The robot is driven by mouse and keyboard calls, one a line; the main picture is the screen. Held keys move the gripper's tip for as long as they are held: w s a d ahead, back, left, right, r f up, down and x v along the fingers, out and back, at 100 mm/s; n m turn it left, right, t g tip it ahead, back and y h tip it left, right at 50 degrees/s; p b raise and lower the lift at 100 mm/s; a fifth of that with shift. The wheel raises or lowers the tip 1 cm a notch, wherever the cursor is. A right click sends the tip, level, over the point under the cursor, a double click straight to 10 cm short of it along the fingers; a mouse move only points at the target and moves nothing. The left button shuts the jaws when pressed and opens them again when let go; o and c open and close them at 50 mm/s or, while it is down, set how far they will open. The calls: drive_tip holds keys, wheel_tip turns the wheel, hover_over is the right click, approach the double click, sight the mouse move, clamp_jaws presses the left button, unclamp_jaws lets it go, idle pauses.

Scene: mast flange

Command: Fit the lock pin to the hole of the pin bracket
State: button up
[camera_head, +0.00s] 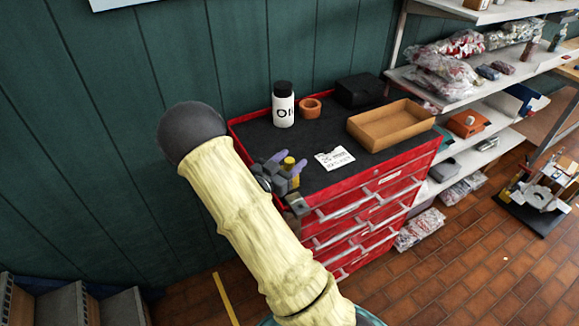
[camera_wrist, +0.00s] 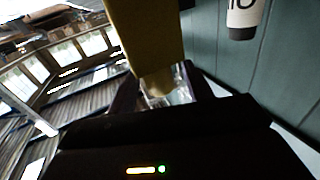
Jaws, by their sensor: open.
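My gripper (camera_head: 287,164) is over the near left corner of the red tool cabinet, its two purple fingers apart. A yellow, rod-like thing (camera_head: 289,163) stands between the fingers in the head view. In the wrist view it is a broad yellow shape (camera_wrist: 150,40) between the dark fingers of my gripper (camera_wrist: 160,85), narrowing toward the palm. I cannot tell for sure that it is the lock pin, nor whether the fingers touch it. My gripper and wrist hide its lower part in the head view. I cannot make out a pin bracket or its hole in either view.
The cabinet's black top (camera_head: 312,178) holds a white bottle (camera_head: 284,108), a small clay pot (camera_head: 309,108), a black box (camera_head: 357,90), an open cardboard tray (camera_head: 391,124) and a paper slip (camera_head: 335,158). A green wall stands behind; loaded shelves (camera_head: 470,82) are at right.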

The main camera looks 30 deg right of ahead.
drive_tip(key=c, duration=1.1)
drive_tip(key=shift+r, duration=0.15)
wheel_tip(320, 180, up, 10)
drive_tip(key=shift+f+b, duration=0.1)
drive_tip(key=shift+b, duration=0.6)
drive_tip(key=shift+w, duration=0.1)
